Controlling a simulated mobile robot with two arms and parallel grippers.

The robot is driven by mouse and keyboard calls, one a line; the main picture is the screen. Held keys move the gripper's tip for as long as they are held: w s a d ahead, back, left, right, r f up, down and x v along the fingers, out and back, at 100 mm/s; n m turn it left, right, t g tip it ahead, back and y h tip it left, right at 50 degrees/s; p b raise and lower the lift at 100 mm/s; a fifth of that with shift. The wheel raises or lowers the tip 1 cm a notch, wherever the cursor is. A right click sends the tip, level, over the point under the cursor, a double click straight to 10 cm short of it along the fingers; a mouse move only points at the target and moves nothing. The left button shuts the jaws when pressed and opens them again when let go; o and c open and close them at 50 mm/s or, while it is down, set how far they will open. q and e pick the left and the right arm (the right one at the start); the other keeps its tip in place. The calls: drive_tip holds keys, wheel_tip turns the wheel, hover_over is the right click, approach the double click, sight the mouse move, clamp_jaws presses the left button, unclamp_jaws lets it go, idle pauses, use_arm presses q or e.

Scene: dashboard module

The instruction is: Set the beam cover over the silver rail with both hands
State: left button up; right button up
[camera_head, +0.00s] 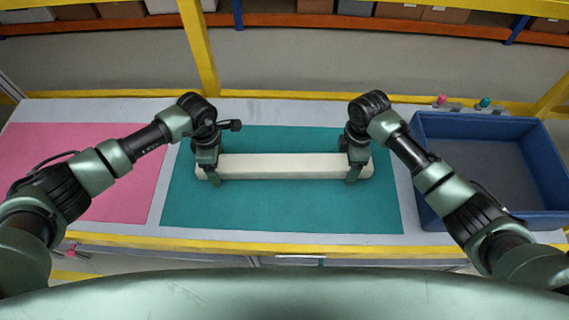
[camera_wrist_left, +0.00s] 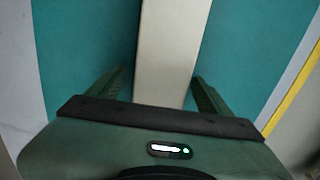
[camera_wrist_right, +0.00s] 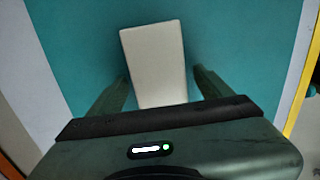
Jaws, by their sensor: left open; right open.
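The beam cover (camera_head: 285,167) is a long cream-white bar lying across the teal mat (camera_head: 290,210). My left gripper (camera_head: 212,178) is at its left end and my right gripper (camera_head: 352,176) is near its right end. In the left wrist view the open fingers (camera_wrist_left: 160,88) stand on either side of the cover (camera_wrist_left: 172,45), with gaps. In the right wrist view the open fingers (camera_wrist_right: 160,85) also straddle the cover (camera_wrist_right: 153,60), whose end shows beyond them. I see no silver rail; whether it lies under the cover I cannot tell.
A blue bin (camera_head: 430,200) stands at the right of the table. A pink mat (camera_head: 125,190) lies at the left and is clear. A yellow post (camera_head: 200,50) rises behind the table. Small pink and teal knobs (camera_head: 463,102) sit behind the bin.

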use_arm(q)
drive_tip(key=shift+c, duration=0.3)
use_arm(e)
drive_tip(key=shift+c, duration=0.3)
use_arm(q)
clamp_jaws()
use_arm(e)
clamp_jaws()
use_arm(q)
drive_tip(key=shift+r, duration=0.15)
use_arm(e)
drive_tip(key=shift+r, duration=0.15)
